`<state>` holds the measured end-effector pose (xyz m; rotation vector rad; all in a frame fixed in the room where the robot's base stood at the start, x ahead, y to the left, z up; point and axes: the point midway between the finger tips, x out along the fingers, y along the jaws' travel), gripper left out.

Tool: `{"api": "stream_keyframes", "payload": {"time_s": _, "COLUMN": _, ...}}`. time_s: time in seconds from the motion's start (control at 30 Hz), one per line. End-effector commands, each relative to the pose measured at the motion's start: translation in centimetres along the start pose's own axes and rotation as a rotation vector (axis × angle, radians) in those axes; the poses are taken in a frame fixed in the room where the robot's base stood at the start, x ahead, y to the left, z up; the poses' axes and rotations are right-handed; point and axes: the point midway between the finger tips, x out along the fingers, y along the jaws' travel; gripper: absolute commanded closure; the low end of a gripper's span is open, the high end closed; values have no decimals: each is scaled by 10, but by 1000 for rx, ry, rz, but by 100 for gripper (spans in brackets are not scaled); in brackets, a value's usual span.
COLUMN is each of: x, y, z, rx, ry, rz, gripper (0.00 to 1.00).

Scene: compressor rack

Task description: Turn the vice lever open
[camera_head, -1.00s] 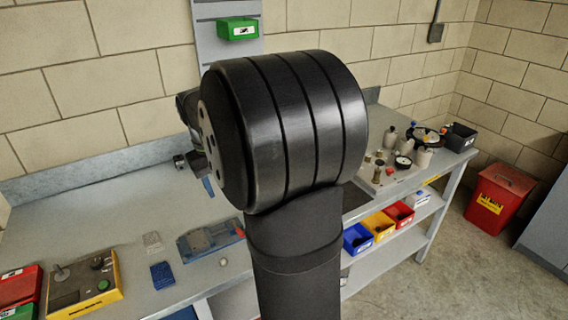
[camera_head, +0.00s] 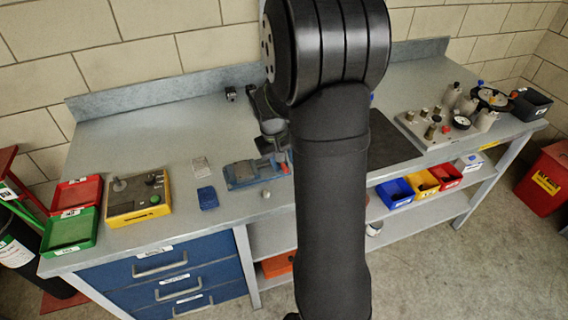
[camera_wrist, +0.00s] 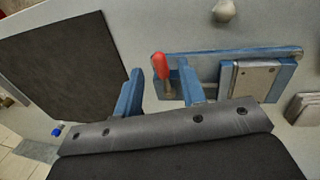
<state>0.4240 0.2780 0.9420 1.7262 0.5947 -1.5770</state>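The vice (camera_head: 240,175) is a low blue block with a grey plate, lying on the bench left of my arm in the head view. Its lever has a red handle (camera_head: 285,167); my arm partly hides this end. The wrist view shows the vice (camera_wrist: 285,76) at the upper right and the red lever handle (camera_wrist: 160,66) at its left end. My gripper (camera_wrist: 160,72) is open, its two blue fingers apart. In the wrist view the red handle appears between the fingertips, seemingly beyond them; I see no contact.
A yellow control box (camera_head: 137,200), a red tray (camera_head: 76,194) and a green tray (camera_head: 70,232) are at the left. A blue block (camera_head: 207,197) lies beside the vice. A dark mat (camera_head: 390,145) and a plate of fittings (camera_head: 430,128) are at the right.

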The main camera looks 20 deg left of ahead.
Motion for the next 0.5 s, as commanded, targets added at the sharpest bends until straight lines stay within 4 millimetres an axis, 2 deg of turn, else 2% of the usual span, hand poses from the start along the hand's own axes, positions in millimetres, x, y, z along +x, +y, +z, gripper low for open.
{"api": "stream_keyframes", "payload": {"time_s": 0.2, "x": 16, "y": 0, "z": 0, "rx": -1, "ry": -1, "rz": 0, "gripper": 63}}
{"api": "stream_keyframes", "payload": {"time_s": 0.47, "x": 16, "y": 0, "z": 0, "rx": 0, "ry": 0, "rz": 0, "gripper": 63}}
{"api": "stream_keyframes", "payload": {"time_s": 0.5, "x": 16, "y": 0, "z": 0, "rx": -1, "ry": 0, "rz": 0, "gripper": 69}}
